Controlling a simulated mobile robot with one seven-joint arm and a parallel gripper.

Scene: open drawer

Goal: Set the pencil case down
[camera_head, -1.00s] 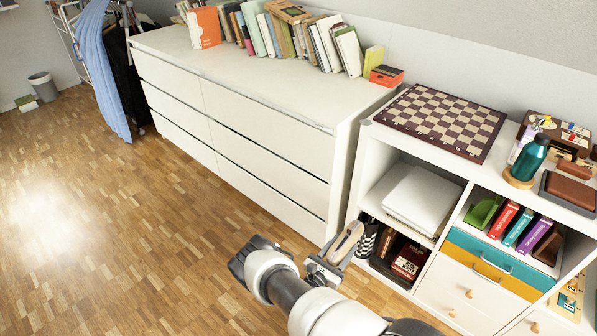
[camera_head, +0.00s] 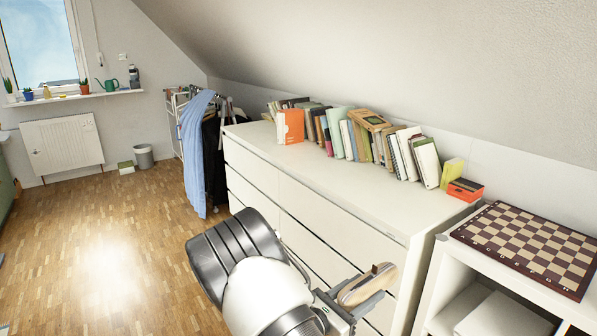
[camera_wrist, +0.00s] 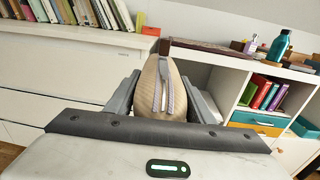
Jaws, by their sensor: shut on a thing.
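The pencil case (camera_head: 367,285) is a tan, rounded pouch with a grey zip strip and a brown end. My gripper (camera_head: 362,291) is shut on it and holds it in the air in front of the white dresser's right end. In the wrist view the pencil case (camera_wrist: 161,88) sits between the two grey fingers, with its zip strip facing the camera. Nothing is under it at close range in either view.
The white dresser (camera_head: 330,197) has a row of books (camera_head: 352,140) along its back and a bare front strip. A small red-orange box (camera_head: 465,190) sits at its right end. A chessboard (camera_head: 530,245) covers part of the lower shelf unit at right.

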